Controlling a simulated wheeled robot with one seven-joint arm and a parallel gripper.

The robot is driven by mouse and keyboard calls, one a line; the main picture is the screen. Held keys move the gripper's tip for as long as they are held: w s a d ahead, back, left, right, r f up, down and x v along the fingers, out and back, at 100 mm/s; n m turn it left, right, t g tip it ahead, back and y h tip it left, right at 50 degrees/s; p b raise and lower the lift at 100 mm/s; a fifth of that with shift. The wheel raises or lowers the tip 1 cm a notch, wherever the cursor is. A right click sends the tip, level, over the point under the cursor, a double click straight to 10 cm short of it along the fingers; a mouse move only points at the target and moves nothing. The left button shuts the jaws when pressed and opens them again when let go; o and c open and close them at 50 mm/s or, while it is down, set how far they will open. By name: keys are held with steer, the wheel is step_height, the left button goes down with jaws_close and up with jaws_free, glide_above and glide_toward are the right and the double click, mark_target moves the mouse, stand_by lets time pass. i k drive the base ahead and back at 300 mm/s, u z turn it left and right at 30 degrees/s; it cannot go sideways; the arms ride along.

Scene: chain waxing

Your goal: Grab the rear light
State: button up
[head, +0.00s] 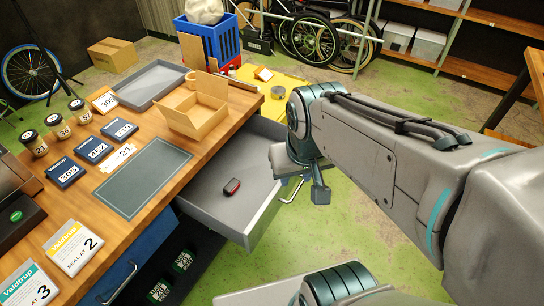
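The rear light (231,186), a small dark piece with a red lens, lies on the floor of the open grey drawer (215,202), near its middle. The drawer is pulled out from the wooden workbench. My gripper (313,188) hangs to the right of the rear light, close to the drawer's right end and apart from the light. A dark finger points down. The other finger is not clearly seen, so I cannot tell how far the gripper is open. Nothing is seen held in it.
The workbench top (178,183) carries an open cardboard box (197,107), a grey tray (152,84), a dark mat (143,177), jars and labelled packets. A blue crate (209,40) and bicycles (310,40) stand behind. Green floor (350,215) is free right of the drawer.

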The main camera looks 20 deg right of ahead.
mark_target(232, 186)
steer(key=k, duration=0.45)
steer(key=u, duration=0.4)
steer(key=i, duration=0.95)
steer(key=u, duration=0.45)
